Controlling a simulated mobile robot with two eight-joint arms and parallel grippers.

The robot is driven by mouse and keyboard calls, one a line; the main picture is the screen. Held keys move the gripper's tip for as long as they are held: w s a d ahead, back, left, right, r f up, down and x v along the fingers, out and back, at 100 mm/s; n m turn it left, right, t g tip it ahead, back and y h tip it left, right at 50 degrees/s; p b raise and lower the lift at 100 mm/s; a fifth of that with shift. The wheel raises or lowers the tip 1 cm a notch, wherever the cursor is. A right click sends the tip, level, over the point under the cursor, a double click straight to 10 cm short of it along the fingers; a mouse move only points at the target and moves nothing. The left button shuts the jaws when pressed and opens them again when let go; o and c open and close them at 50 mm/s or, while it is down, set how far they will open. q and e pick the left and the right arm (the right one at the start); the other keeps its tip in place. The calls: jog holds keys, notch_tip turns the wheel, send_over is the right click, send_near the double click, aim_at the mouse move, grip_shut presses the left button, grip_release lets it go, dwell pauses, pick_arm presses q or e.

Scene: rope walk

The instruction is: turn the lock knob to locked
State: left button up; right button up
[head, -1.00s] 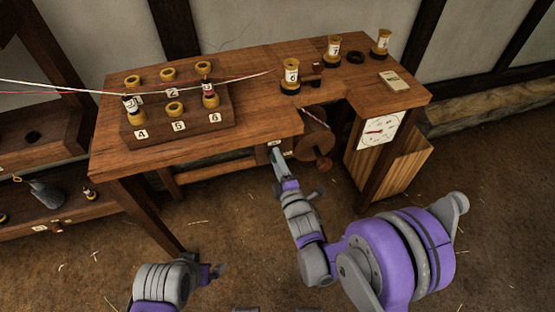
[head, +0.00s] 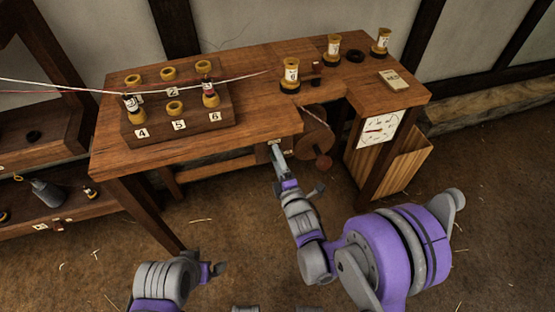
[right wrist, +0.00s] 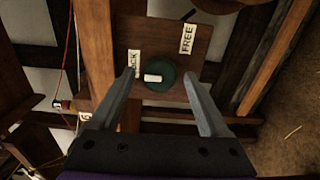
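The lock knob (right wrist: 165,84) is a dark green disc on a wooden plate (right wrist: 165,40), seen in the right wrist view. A pale bar (right wrist: 153,78) lies on its left half, roughly level in that picture. A LOCK label (right wrist: 135,63) is left of the knob and a FREE label (right wrist: 187,38) is up and right. My right gripper (right wrist: 158,74) is open, one finger on each side of the knob, contact unclear. In the head view, the right gripper (head: 275,150) is at the table's front and hides the knob. My left gripper (head: 218,268) is low at the front, fingers unclear.
A wooden wheel with a handle (head: 313,146) is just right of the right gripper. A dial (head: 379,129) is on the table's right side. The table (head: 230,70) carries spools and a numbered block (head: 195,119). Open floor lies in front.

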jog(key=b+v, duration=0.1)
jog(key=v, duration=0.9)
jog(key=shift+s, duration=0.4)
jog(key=shift+d, duration=0.1)
